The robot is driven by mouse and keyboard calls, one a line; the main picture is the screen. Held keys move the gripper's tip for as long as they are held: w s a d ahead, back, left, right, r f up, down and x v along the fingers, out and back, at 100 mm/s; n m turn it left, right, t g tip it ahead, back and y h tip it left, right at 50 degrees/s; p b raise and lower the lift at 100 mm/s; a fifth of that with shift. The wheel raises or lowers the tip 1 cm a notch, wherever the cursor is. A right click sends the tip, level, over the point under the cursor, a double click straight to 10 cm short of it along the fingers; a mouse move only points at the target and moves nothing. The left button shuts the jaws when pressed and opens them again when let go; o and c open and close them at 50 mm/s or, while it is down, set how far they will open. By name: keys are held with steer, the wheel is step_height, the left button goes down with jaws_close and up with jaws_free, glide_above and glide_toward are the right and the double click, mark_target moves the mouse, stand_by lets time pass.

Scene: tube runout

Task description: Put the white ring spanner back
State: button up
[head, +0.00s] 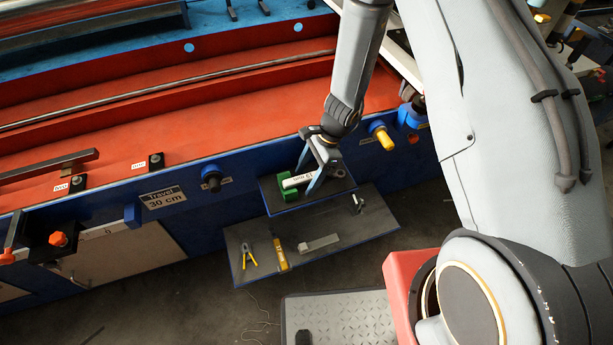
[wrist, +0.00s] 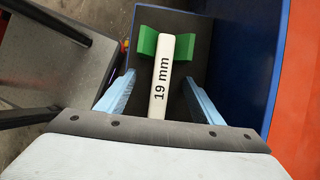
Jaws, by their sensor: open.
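The white ring spanner (wrist: 160,85), marked 19 mm, shows in the wrist view with its far end in a green holder (wrist: 185,47). In the head view the white spanner (head: 298,180) lies over the upper dark shelf (head: 335,188), with the green holder (head: 288,195) at its left end. My gripper (wrist: 160,92) is open, with one blue-grey finger on each side of the spanner and a gap to each. In the head view my gripper (head: 318,185) is at the spanner. The spanner's near end is hidden behind my gripper's body in the wrist view.
A lower shelf (head: 350,240) holds yellow-handled pliers (head: 249,255), a yellow tool (head: 279,255) and a grey block (head: 318,243). The red and blue machine (head: 200,130) rises behind, with a black knob (head: 212,178) and a yellow knob (head: 381,136) on its front.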

steer(key=shift+p+v, duration=1.85)
steer(key=shift+v, duration=1)
steer(key=shift+r, duration=0.15)
steer(key=s+d+r+n+h+b, duration=0.1)
steer(key=s+d+r+n, duration=0.25)
steer(key=r, duration=0.55)
steer(key=s+d+r+n+h, duration=0.1)
steer(key=s+d+r+n, duration=0.25)
steer(key=r, duration=0.55)
steer(key=s+d+r+n+t+h, duration=0.2)
steer(key=s+d+r+n, duration=0.4)
steer(key=s, duration=0.3)
steer(key=shift+r+n, duration=0.6)
steer(key=shift+n, duration=0.3)
